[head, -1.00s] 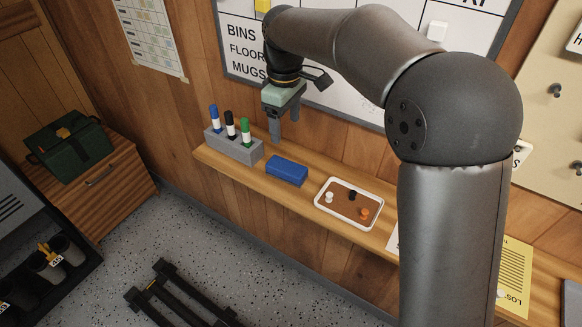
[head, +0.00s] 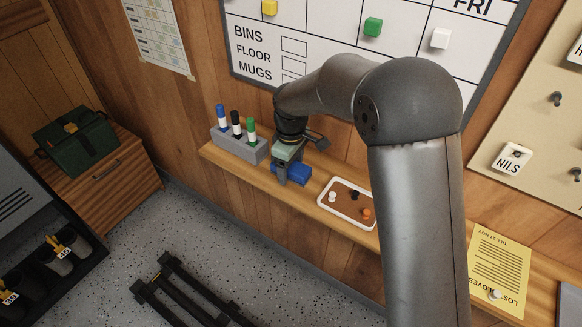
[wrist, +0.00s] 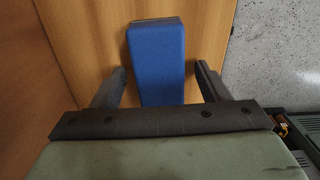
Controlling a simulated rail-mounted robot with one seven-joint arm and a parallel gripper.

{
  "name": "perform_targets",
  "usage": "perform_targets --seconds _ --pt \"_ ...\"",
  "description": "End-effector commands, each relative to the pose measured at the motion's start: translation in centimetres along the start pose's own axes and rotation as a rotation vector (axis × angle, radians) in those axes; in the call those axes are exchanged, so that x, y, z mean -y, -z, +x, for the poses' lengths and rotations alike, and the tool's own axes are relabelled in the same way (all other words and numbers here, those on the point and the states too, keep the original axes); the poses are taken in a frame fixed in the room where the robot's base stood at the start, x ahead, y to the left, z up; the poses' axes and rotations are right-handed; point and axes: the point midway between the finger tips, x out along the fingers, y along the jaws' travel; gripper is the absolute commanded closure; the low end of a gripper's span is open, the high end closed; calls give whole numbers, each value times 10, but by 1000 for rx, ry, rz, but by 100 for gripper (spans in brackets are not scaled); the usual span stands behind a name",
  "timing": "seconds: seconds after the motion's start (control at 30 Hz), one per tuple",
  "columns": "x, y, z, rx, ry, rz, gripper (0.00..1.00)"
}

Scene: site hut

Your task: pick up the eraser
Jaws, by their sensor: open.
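The eraser (head: 298,174) is a blue block lying on the wooden shelf, between the marker holder and the white tray. In the head view my gripper (head: 281,178) is low over the shelf and hides part of the eraser. In the wrist view the blue eraser (wrist: 157,62) lies lengthwise ahead, with a grey far end. My gripper (wrist: 163,80) is open, with one finger on each side of the eraser's near end. A gap shows at both sides. I cannot tell how far the fingertips are above the shelf.
A grey holder (head: 240,147) with blue, black and green markers stands left of the eraser. A white-rimmed tray (head: 325,211) with small pieces lies to the right. The wooden wall (head: 205,100) rises behind the narrow shelf (head: 262,179). Grey floor (head: 190,215) lies in front.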

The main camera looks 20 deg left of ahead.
Motion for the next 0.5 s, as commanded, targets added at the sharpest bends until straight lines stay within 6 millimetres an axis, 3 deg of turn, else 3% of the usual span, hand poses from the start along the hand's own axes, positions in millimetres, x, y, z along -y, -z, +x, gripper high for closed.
perform_targets --seconds 0.27,0.43,0.5 --pt "0 0 4 0 0 0 34" --pt "0 0 3 0 0 0 80" --pt "0 0 3 -1 0 0 80"
